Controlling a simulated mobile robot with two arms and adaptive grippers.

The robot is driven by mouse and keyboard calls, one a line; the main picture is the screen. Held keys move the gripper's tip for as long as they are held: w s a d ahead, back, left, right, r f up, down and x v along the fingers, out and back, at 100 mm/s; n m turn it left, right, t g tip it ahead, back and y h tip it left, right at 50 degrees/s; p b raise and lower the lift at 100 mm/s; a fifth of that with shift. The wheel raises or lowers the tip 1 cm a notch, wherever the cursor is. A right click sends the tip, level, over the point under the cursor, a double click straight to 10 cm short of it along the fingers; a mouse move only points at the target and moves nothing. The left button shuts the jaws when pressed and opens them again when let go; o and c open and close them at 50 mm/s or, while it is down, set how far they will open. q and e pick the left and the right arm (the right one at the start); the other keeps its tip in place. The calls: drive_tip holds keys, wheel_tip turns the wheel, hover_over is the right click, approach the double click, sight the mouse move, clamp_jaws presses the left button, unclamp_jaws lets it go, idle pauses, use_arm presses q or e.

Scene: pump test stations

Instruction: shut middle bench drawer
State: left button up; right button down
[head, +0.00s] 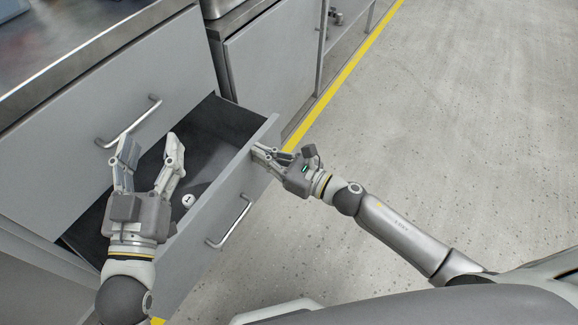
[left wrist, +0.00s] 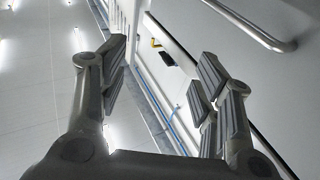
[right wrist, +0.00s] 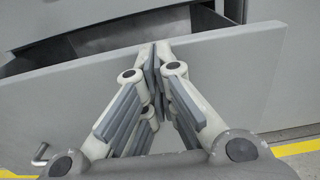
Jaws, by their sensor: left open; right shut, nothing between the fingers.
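The middle bench drawer stands open, with its grey front panel (head: 226,200) pulled out from the bench and a bar handle (head: 230,222) on it. Its dark inside (head: 215,135) shows, with a small white round item (head: 188,200) in it. My right gripper (head: 258,152) is shut and empty, its fingertips at the outer face of the drawer front near its far end. In the right wrist view the closed fingertips (right wrist: 155,50) overlap the panel (right wrist: 235,75); I cannot tell if they touch. My left gripper (head: 150,140) is open and empty above the drawer's near part.
The closed drawer above has a bar handle (head: 128,121), close to my left fingers. A steel worktop (head: 75,40) tops the bench. A grey cabinet (head: 270,60) stands beyond. The floor (head: 450,120) on the right is clear past a yellow line (head: 345,72).

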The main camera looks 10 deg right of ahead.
use_arm(q)
drive_tip(key=s+r+t+h+b, duration=0.2)
drive_tip(key=s+r+t, duration=0.3)
drive_tip(key=r, duration=0.4)
drive_tip(key=shift+t, duration=0.6)
use_arm(e)
drive_tip(key=x, duration=1.6)
use_arm(q)
drive_tip(key=shift+a, duration=0.1)
use_arm(e)
drive_tip(key=shift+f, duration=0.1)
